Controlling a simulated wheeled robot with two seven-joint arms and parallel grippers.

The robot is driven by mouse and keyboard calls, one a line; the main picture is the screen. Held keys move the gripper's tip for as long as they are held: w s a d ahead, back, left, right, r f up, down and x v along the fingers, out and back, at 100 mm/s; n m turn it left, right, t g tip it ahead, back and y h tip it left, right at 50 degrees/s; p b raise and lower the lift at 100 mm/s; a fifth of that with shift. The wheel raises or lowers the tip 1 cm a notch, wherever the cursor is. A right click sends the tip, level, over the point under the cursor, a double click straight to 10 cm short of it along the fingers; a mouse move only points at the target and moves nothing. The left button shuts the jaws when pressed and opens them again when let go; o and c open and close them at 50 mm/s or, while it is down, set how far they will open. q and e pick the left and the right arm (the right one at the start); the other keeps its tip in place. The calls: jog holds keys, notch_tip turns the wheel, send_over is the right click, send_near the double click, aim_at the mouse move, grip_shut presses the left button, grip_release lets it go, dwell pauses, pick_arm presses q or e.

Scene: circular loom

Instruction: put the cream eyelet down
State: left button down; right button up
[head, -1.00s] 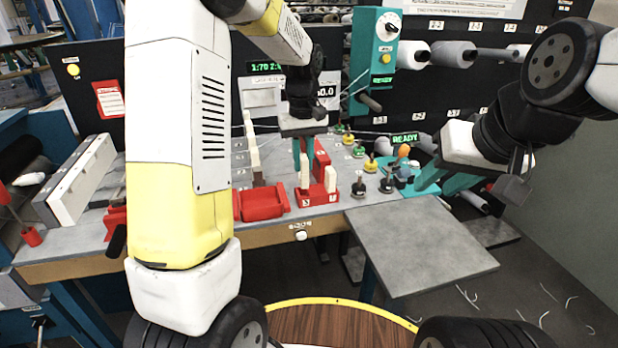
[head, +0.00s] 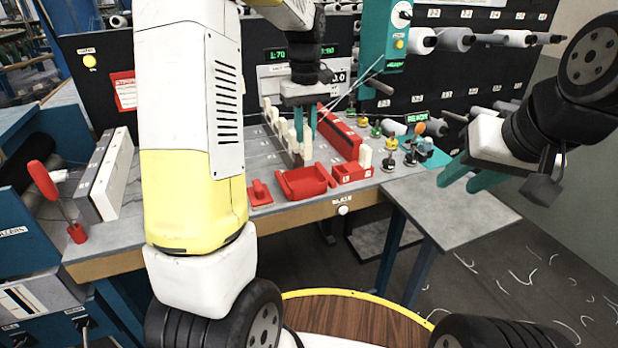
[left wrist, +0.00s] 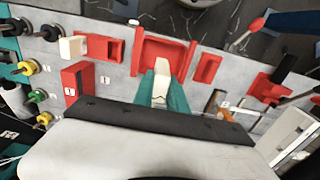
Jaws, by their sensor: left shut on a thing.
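My left gripper (head: 305,134) points down over the grey bench, behind the red tray (head: 304,182). Its teal fingers are shut on a cream eyelet (head: 307,153), which sticks out below them. In the left wrist view the eyelet (left wrist: 162,67) shows pale between the teal fingers (left wrist: 163,92), in line with the red tray (left wrist: 150,58). Whether its foot touches anything cannot be told. Several other cream uprights (head: 275,117) stand in a row just left of the gripper. My right gripper (head: 470,178) is open and empty at the right, over the grey side table.
A small red box (head: 349,173) right of the tray has a cream piece (head: 365,158) standing at it. A tall red block (head: 340,132) stands behind. Several dark-based pegs (head: 389,161) stand farther right. The side table (head: 440,212) is bare.

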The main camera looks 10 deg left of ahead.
pick_arm(q)
notch_tip(320, 180, down, 10)
jog(key=shift+s+a+r, duration=0.1)
jog(key=shift+a, duration=0.05)
dwell(0.3)
jog(key=c, duration=1.3)
grip_release()
jog(key=shift+c, duration=0.2)
notch_tip(320, 180, up, 12)
jog(key=shift+f, duration=0.1)
jog(key=s+d+r+m+t+h, duration=0.1)
jog(key=s+r+m+t, duration=0.1)
jog(key=s, duration=1)
jog(key=s+d+r+m+t+h, duration=0.1)
jog(key=s+r+m+t, duration=0.2)
jog(key=s, duration=0.9)
jog(key=m+t, duration=0.1)
jog(key=m, duration=0.1)
jog(key=shift+s+m, duration=0.15)
jog(key=shift+m, duration=0.15)
